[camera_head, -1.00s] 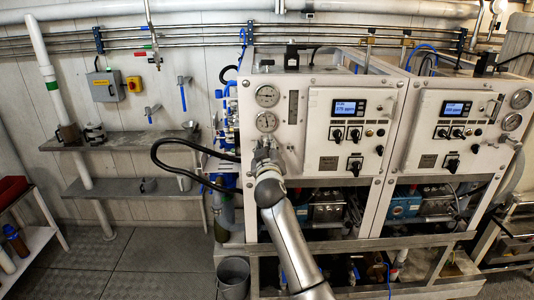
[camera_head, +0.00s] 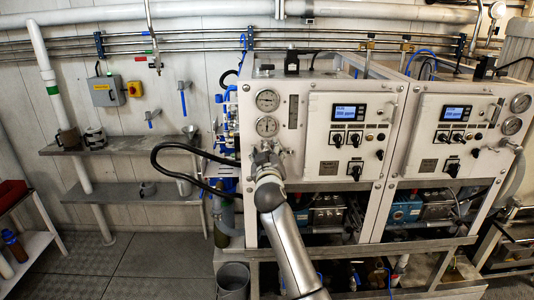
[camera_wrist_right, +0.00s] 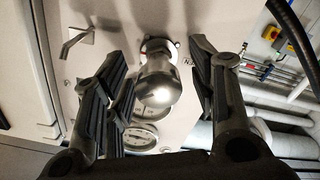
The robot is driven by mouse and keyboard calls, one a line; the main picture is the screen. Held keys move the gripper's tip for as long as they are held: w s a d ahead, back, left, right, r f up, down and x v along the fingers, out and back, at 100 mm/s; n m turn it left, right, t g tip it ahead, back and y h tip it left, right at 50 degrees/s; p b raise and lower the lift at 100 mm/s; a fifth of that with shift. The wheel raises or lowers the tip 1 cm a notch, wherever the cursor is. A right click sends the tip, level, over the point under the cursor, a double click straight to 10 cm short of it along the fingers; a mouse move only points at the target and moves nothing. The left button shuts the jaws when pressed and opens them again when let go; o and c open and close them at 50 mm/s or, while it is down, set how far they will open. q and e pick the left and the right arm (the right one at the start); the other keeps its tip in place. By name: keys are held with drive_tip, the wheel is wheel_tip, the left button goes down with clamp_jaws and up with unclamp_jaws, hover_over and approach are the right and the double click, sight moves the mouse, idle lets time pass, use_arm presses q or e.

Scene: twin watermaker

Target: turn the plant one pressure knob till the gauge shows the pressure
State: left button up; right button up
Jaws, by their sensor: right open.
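The left plant panel carries an upper round gauge (camera_head: 267,100) and a lower round gauge (camera_head: 266,126); their needles are too small to read. My right gripper (camera_head: 264,152) is at the panel just below the lower gauge and hides the knob there. In the right wrist view, the silver rounded pressure knob (camera_wrist_right: 158,84) sticks out from the panel. The open right gripper (camera_wrist_right: 158,58) has a finger on each side of it, with visible gaps. Both gauges show partly behind the knob and left finger. My left gripper is out of view.
A lit display (camera_head: 349,112) with black switches sits right of the gauges. A second similar panel (camera_head: 428,150) stands at the right. A black hose (camera_head: 190,147) loops left of the panel. Metal shelves (camera_head: 120,145) are on the left wall; a bucket (camera_head: 233,278) stands below.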

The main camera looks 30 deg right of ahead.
drive_tip(key=shift+s, duration=0.1)
drive_tip(key=v, duration=1.1)
drive_tip(key=shift+s+a, duration=0.3)
drive_tip(key=shift+a, duration=0.05)
